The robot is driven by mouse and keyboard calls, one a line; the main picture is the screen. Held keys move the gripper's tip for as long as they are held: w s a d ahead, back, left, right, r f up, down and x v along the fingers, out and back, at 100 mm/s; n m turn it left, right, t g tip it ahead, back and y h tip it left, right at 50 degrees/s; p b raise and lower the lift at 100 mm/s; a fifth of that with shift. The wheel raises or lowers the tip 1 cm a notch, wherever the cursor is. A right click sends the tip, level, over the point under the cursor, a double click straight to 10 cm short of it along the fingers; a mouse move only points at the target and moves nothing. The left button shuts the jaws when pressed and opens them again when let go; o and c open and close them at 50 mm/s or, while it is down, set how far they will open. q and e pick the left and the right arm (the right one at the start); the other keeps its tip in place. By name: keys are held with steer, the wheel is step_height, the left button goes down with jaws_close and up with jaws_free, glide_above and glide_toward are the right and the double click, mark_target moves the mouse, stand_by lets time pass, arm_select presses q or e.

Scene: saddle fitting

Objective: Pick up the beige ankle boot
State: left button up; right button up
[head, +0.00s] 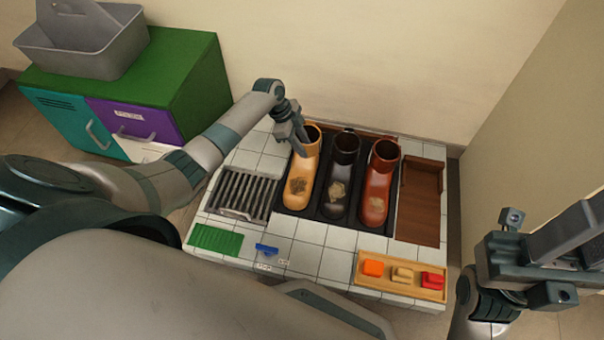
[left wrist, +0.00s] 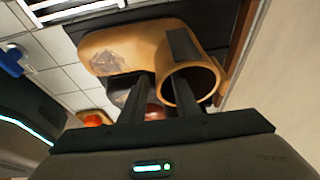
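The beige ankle boot (head: 301,178), tan with a brown worn patch, stands leftmost of three boots in a dark tray (head: 324,213). In the left wrist view, the boot (left wrist: 135,47) lies on its side in the picture, its round opening toward the right. My left gripper (head: 302,140) is at the boot's shaft, near the top rim. In the left wrist view, its two dark fingers (left wrist: 164,85) are apart, one overlapping the opening's rim. I cannot tell whether they touch the boot. My right gripper (head: 575,235) is at the right edge, away from the boots; its finger gap is unclear.
A black boot (head: 341,170) and a red-brown boot (head: 379,180) stand close to the right. A metal rack (head: 243,194) is left of them, a brown wooden tray (head: 420,205) right. A wooden box (head: 380,285) of colored blocks, a green mat (head: 214,239) and blue item (head: 267,249) lie in front.

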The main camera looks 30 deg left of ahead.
arm_select(q)
jaws_close()
stand_by(1.4)
